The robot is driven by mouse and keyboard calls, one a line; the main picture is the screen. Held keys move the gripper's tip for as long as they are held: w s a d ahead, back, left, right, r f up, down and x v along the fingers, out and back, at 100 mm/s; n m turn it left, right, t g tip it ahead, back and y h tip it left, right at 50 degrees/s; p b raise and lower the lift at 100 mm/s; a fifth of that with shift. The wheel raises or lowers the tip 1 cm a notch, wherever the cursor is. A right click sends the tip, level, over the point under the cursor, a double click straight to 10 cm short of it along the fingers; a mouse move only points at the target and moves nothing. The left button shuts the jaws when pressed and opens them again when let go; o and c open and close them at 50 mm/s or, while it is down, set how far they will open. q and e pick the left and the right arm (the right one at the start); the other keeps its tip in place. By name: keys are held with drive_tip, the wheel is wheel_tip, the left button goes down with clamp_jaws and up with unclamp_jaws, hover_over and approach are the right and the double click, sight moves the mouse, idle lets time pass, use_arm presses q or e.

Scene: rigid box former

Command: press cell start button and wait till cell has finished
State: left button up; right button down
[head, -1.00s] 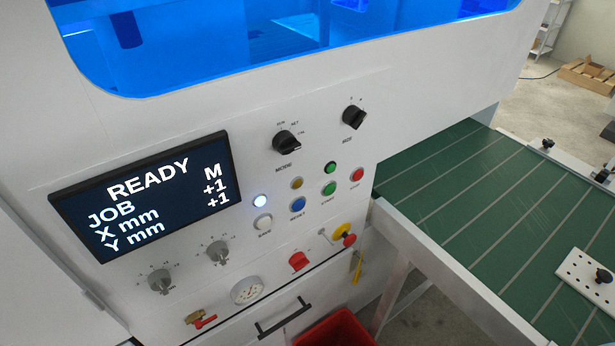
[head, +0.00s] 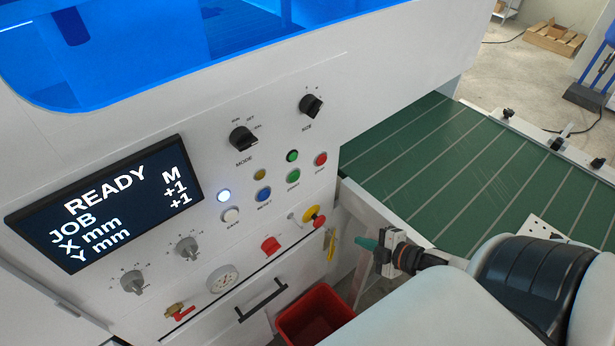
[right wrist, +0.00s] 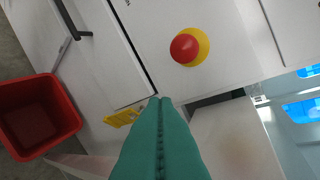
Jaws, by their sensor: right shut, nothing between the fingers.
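The cell's front panel (head: 215,140) carries a green start button (head: 293,176), with another round green element (head: 292,156) just above it and a red stop button (head: 320,159) to the upper right. The display (head: 105,205) reads READY, JOB M, X mm +1, Y mm +1. My right gripper (head: 362,241) has teal fingers, shut and empty, below and right of the buttons and apart from the panel. The fingers also show in the right wrist view (right wrist: 160,101), where the start button is not seen. My left gripper is not in view.
A red-on-yellow emergency stop (head: 314,217) sits between my right gripper and the buttons. A blue reset button (head: 264,194), knobs and a gauge (head: 222,279) share the panel. A red bin (head: 312,318) stands below; a green conveyor (head: 440,160) lies to the right.

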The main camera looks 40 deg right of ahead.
wheel_tip(320, 180, up, 19)
drive_tip(key=w+a+n+y+p, duration=0.1)
drive_tip(key=n+y, duration=1)
drive_tip(key=n, duration=0.2)
drive_tip(key=shift+n+g, duration=0.3)
drive_tip(key=shift+n, duration=0.1)
drive_tip(key=b, duration=0.2)
approach(292, 180)
drive_tip(key=a, duration=0.4)
drive_tip(key=shift+w+a, duration=0.15)
drive_tip(key=shift+w, duration=0.8)
drive_tip(key=shift+w+a, duration=0.1)
drive_tip(key=shift+w, duration=0.85)
